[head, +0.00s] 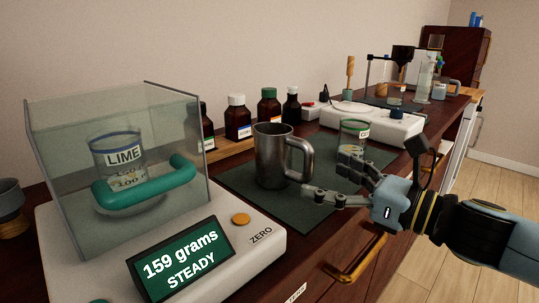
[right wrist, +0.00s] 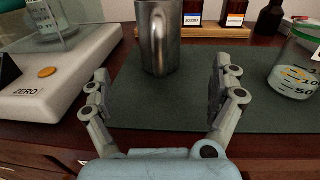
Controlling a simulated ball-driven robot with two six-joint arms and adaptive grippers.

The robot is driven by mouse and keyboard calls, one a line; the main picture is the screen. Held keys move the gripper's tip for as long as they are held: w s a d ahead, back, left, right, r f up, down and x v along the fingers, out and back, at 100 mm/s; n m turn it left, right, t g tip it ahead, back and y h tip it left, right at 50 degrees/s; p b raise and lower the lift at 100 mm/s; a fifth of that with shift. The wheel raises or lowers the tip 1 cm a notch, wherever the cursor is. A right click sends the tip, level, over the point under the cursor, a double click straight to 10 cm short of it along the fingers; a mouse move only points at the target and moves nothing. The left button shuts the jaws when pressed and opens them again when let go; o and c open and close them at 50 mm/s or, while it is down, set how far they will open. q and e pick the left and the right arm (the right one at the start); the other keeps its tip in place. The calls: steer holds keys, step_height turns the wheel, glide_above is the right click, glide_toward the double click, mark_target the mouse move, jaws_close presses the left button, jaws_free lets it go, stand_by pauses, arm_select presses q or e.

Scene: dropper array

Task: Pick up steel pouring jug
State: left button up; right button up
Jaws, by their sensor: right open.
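The steel pouring jug (head: 271,157) stands upright on a dark green mat (head: 313,213), with its handle on the right in the head view. In the right wrist view the jug (right wrist: 158,42) is straight ahead, its handle facing the camera and its top cut off by the frame. My right gripper (head: 328,180) is open and empty, to the right of the jug and apart from it. In the wrist view its fingers (right wrist: 158,92) are spread on either side of the jug's line, with the jug beyond them. My left gripper is not in view.
A balance (head: 262,262) reading 159 grams stands left, with a LIME beaker (head: 118,155) inside its glass case. A glass beaker (head: 353,136) stands right of the jug. Several brown bottles (head: 238,122) stand behind on a wooden rack. The mat's front is clear.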

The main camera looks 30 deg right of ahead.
mark_target(289, 162)
steer(key=p+x, duration=0.4)
steer(key=x, duration=0.1)
steer(key=shift+w+r, duration=0.1)
steer(key=shift+r, duration=0.1)
steer(key=shift+w+a+f, duration=0.1)
steer(key=shift+w+a, duration=0.15)
steer(key=shift+w, duration=0.2)
steer(key=p+x, duration=0.1)
steer(key=x, duration=0.3)
steer(key=shift+f+p, duration=0.1)
steer(key=shift+p, duration=0.3)
steer(key=shift+w+a+f, duration=0.1)
steer(key=shift+w+a, duration=0.05)
steer(key=shift+w, duration=0.2)
steer(key=shift+s, duration=0.1)
steer(key=shift+c, duration=0.2)
steer(key=c, duration=1.8)
steer(key=shift+o, duration=0.2)
